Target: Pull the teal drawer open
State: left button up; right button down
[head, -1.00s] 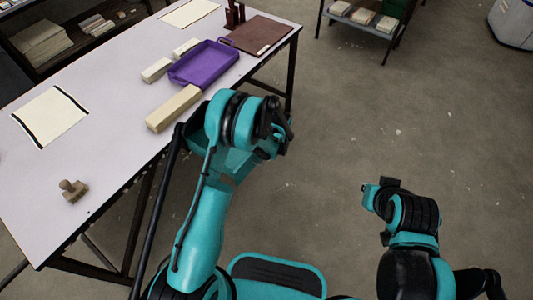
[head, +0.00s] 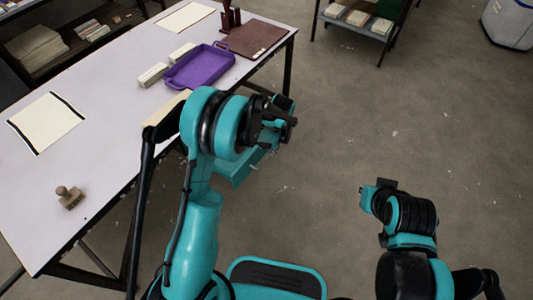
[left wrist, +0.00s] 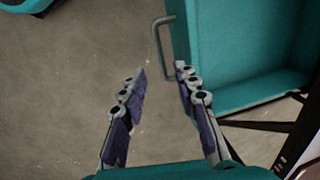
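The teal drawer (left wrist: 245,65) fills the upper right of the left wrist view. Its hollow inside shows, so it stands at least partly out. It also shows in the head view (head: 232,172) beside the table, partly behind my left arm. Its grey bar handle (left wrist: 158,42) is on its left side in the wrist view. My left gripper (left wrist: 160,72) is open, and nothing shows between its fingers. The handle appears just beyond the fingertips; I cannot tell the depth gap. My right gripper (head: 374,192) is low at the right, away from the table; its fingers are not clear.
The white table (head: 110,125) holds a purple tray (head: 200,66), pale blocks, a wooden stamp (head: 69,197), a paper sheet (head: 45,122) and a brown board (head: 253,40). A shelf (head: 355,25) stands at the back. The floor right of the table is clear.

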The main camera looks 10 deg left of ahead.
pick_arm(q)
jog(key=shift+s+d+r, duration=0.1)
jog(key=shift+d+r, duration=0.05)
jog(key=shift+r, duration=0.6)
jog(key=shift+d+r, duration=0.15)
jog(key=shift+r, duration=0.55)
jog(key=s+a+r+n+t+h, duration=0.1)
jog(key=s+a+r+t, duration=0.1)
jog(key=s+r, duration=0.45)
jog(key=s+a+r+n+t, duration=0.15)
jog(key=s+r, duration=0.25)
jog(key=r, duration=0.5)
jog(key=s+a+r+n+t+h, duration=0.1)
jog(key=s+a+r+n+t, duration=0.1)
jog(key=s, duration=1)
jog(key=shift+s+a+r+t, duration=0.25)
jog(key=shift+a+r+t, duration=0.2)
jog(key=shift+r, duration=0.2)
